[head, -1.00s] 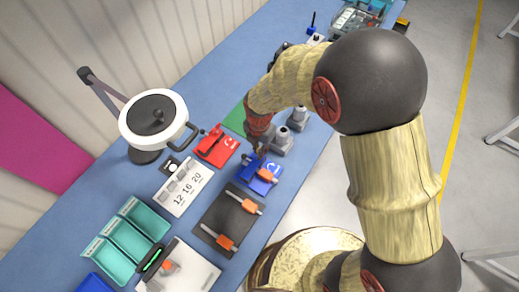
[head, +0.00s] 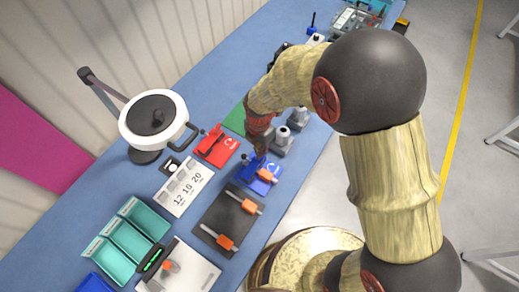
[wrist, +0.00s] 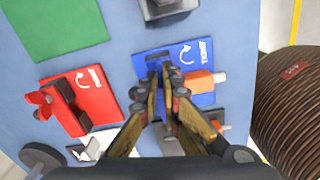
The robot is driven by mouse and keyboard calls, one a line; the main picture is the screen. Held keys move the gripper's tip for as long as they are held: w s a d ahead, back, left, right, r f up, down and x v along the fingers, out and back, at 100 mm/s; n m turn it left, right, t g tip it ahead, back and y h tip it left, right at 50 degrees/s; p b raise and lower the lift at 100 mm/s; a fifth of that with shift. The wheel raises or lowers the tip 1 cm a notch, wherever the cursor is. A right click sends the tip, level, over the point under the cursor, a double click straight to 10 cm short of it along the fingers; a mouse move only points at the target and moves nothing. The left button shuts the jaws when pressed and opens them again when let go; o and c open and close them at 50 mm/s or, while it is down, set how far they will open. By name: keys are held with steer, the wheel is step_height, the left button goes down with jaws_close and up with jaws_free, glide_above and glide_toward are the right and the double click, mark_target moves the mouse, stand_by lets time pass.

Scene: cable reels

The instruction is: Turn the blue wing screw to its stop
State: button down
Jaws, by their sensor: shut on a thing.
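The blue plate (wrist: 203,52) carries a white curved arrow and lettering that reads like "TIGHT". It also shows in the head view (head: 266,179), near the front edge of the bench. My gripper (wrist: 163,80) is over the left part of this plate in the wrist view, its fingers close together and pointing down at it. The blue wing screw is between the fingertips and mostly hidden by them, so its angle cannot be read. An orange block (wrist: 200,82) with a pale rod end lies on the plate right of my fingers.
A green mat (wrist: 55,25) and a grey fixture (wrist: 168,8) are beyond. A dark plate with orange-ended rods (head: 222,222) lies nearer.

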steer(key=m, duration=1.2)
steer(key=shift+m, duration=0.3)
steer(key=m, duration=0.4)
steer(key=shift+m+p, duration=0.3)
steer(key=m, duration=1)
steer(key=shift+w, duration=0.1)
steer(key=m, duration=0.6)
steer(key=shift+m, duration=0.3)
